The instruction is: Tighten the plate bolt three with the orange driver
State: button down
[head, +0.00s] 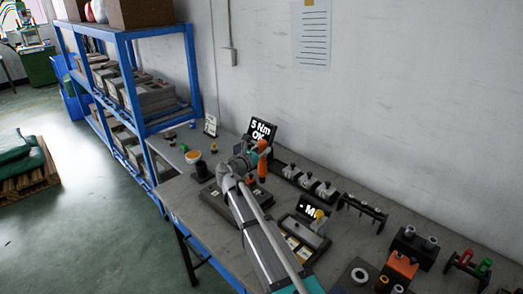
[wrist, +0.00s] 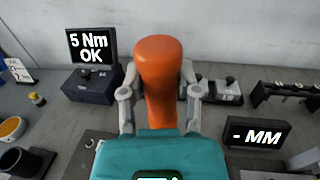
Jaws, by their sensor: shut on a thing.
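The orange driver (wrist: 158,70) stands between the fingers of my gripper (wrist: 160,92) in the wrist view, its rounded handle end up. My gripper is shut on it, with one finger on each side. In the head view the orange driver (head: 262,165) shows at the end of my arm, held by my gripper (head: 254,160) over the bench. A dark plate-like fixture (head: 218,205) lies beneath my arm, and part of it (wrist: 82,158) shows at the lower left of the wrist view. The driver's tip and the plate bolts are hidden by my gripper and arm; I cannot pick out bolt three.
A display (wrist: 91,45) reading "5 Nm OK" stands behind on the left. A second display (wrist: 257,134) reads "- MM" on the right. A dark cup (wrist: 22,162) and an orange-filled bowl (wrist: 12,128) are at left. A rack (head: 361,210) stands near the wall.

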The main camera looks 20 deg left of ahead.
aim_at(262, 162)
jog(key=shift+f+b, duration=2.15)
jog(key=shift+f, duration=0.2)
